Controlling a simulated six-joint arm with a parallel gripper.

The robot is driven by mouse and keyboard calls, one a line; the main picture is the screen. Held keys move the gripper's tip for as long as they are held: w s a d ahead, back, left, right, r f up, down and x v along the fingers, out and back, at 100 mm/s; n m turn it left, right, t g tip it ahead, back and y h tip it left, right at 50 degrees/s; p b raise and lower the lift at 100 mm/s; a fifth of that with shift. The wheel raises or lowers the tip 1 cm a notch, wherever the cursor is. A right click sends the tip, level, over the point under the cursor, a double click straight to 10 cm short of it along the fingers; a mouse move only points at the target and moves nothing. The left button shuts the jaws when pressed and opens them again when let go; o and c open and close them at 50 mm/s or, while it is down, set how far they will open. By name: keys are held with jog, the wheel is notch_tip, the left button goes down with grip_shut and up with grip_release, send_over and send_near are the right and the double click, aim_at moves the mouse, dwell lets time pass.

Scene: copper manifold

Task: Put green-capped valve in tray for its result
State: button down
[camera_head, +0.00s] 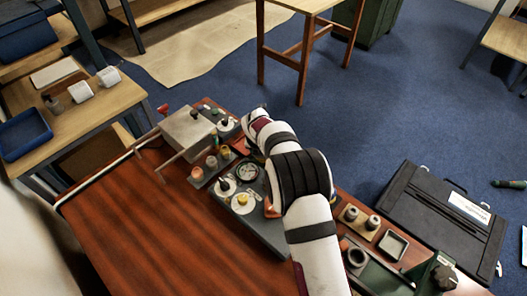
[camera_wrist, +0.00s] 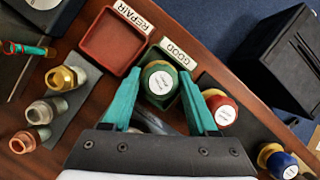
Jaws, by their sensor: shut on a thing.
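In the wrist view, the green-capped valve (camera_wrist: 160,82) shows a round white label on its cap. My gripper (camera_wrist: 158,78), with teal fingers, is shut on it, one finger on each side. The valve is over or in the dark green tray (camera_wrist: 153,55) beside the GOOD label (camera_wrist: 178,52); I cannot tell whether it touches the tray floor. An empty red tray (camera_wrist: 106,42) lies to the left beside the REPAIR label (camera_wrist: 132,17). In the head view my arm hides the gripper and the held valve.
A red-capped valve (camera_wrist: 221,110) stands close to my right finger. A blue-capped valve (camera_wrist: 282,163) is farther right. Several metal fittings (camera_wrist: 62,78) line a grey strip at left. A grey box (camera_head: 187,128) stands on the bench. A black case (camera_head: 440,215) lies at right.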

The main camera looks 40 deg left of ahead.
jog(key=shift+c, duration=0.9)
grip_release()
